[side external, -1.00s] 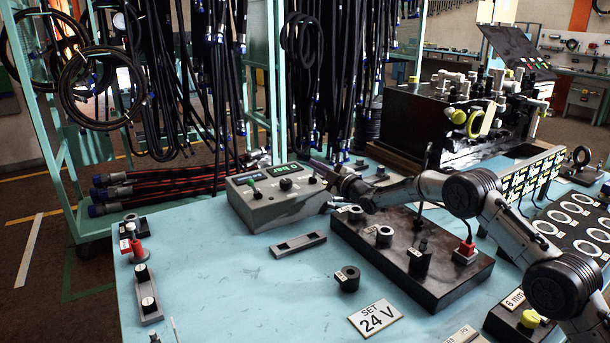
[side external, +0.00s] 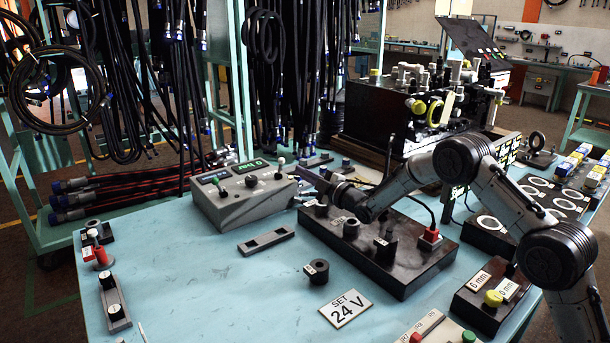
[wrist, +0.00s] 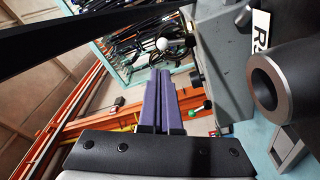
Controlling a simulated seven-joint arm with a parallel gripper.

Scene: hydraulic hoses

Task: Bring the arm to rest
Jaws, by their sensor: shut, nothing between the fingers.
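My gripper (side external: 303,172) shows in the side view just right of the grey control box (side external: 222,211), over the back left of the black block (side external: 418,274). It points left and holds nothing. In the wrist view its two purple fingers (wrist: 160,75) lie together, side by side. The control box (wrist: 218,60) stands close to the right of the fingers there; I cannot tell whether they touch. A grey ring (wrist: 262,86) on the block is near the right edge.
A red plug (side external: 430,240) with a cable stands on the block. Hoses hang behind. The table's front middle is mostly clear.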

